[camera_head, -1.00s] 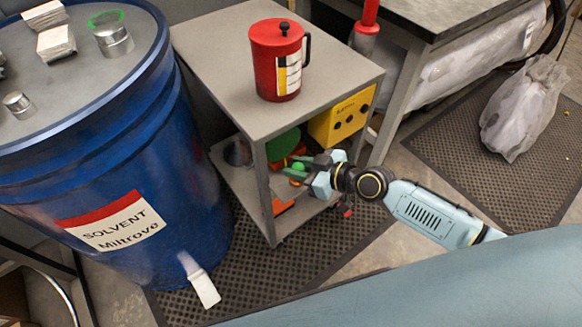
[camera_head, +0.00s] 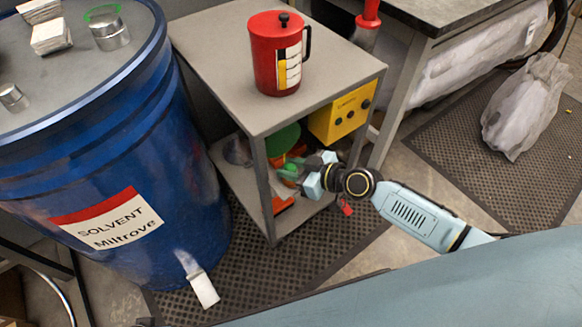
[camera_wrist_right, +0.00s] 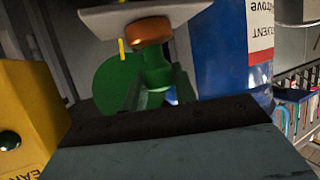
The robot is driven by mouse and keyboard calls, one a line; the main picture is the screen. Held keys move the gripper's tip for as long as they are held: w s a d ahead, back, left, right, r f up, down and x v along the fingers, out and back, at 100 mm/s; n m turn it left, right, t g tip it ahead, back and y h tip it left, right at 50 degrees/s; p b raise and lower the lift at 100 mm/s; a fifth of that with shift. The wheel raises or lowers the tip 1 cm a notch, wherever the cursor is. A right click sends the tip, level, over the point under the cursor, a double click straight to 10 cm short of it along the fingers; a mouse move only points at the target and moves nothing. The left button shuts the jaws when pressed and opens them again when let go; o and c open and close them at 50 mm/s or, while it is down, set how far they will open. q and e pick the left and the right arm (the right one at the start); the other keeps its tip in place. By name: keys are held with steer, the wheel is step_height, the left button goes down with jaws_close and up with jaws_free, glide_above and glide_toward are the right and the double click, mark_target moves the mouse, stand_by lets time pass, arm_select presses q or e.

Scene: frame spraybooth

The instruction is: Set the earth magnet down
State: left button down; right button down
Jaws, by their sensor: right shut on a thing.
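The earth magnet appears as a green knob (camera_wrist_right: 155,72) with a copper-coloured disc (camera_wrist_right: 148,30) in the right wrist view, which is upside down. My right gripper (camera_head: 294,172) is shut on the green knob, with a dark finger on each side. It is at the open lower part of the grey cart (camera_head: 215,38), beside the front post. In the head view only a small green patch of the magnet shows at the fingertips. A grey plate (camera_wrist_right: 100,22) lies close to the disc; I cannot tell whether they touch. My left gripper is not in view.
A yellow box (camera_head: 343,113) hangs under the cart top, right of the gripper. A green round thing (camera_head: 284,138) and orange things sit behind the gripper. A red pot (camera_head: 275,60) stands on top. A blue solvent drum (camera_head: 95,180) stands left.

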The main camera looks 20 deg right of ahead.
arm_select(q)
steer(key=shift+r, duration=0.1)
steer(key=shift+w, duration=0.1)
arm_select(e)
steer(key=c, duration=1.1)
jaws_free()
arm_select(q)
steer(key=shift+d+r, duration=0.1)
arm_select(e)
steer(key=v, duration=0.5)
steer(key=shift+s+d+p, duration=0.1)
steer(key=shift+d+p, duration=0.05)
steer(key=shift+p, duration=0.2)
glide_toward(295, 169)
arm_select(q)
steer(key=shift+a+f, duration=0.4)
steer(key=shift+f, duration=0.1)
arm_select(e)
steer(key=shift+s+d+r, duration=0.15)
steer(key=shift+s+d, duration=0.1)
steer(key=shift+s, duration=0.1)
